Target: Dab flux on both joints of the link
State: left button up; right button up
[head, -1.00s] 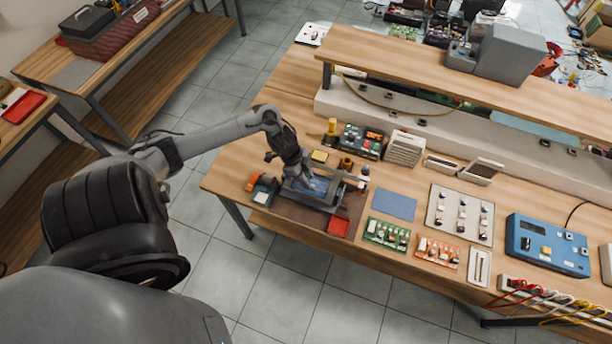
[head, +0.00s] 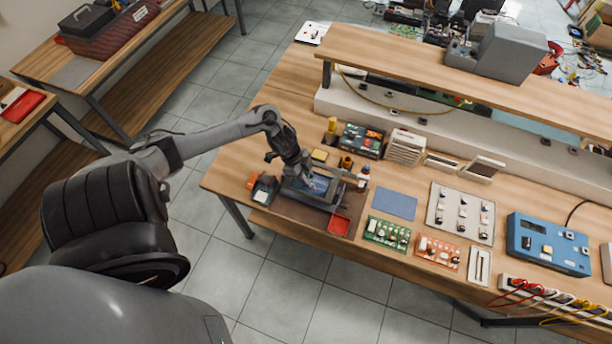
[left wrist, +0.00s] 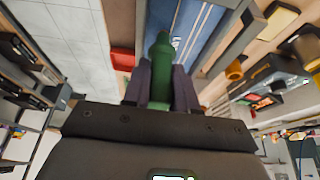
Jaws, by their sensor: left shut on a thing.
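My left gripper (head: 303,176) is over the framed holder on the bench in the head view. In the left wrist view the gripper (left wrist: 162,85) is shut on a green pen-like tool (left wrist: 162,68), taken to be the flux pen. Its narrow tip points at the blue board (left wrist: 190,22), which has pale parallel lines. I cannot tell whether the tip touches it. The board (head: 319,184) lies in the dark holder (head: 312,198), partly hidden by my gripper. The link and its joints are too small to make out. My right gripper is not in view.
A red tray (head: 339,225) lies in front of the holder, and an orange and black device (head: 262,187) stands left of it. Small amber and yellow containers (head: 346,163) stand behind. A blue mat (head: 394,205) and green board (head: 386,233) lie to the right. A raised shelf (head: 450,75) spans the back.

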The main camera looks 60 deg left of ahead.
aim_at(306, 173)
pick_arm(q)
jog(key=shift+f, duration=0.1)
dwell(1.2)
jog(key=shift+p, duration=0.3)
jog(key=shift+r+p, duration=0.7)
jog(key=shift+p, duration=0.05)
notch_tip(306, 173, up, 3)
jog(key=p, duration=0.3)
jog(key=shift+r+p, duration=0.15)
jog(key=shift+p, duration=0.15)
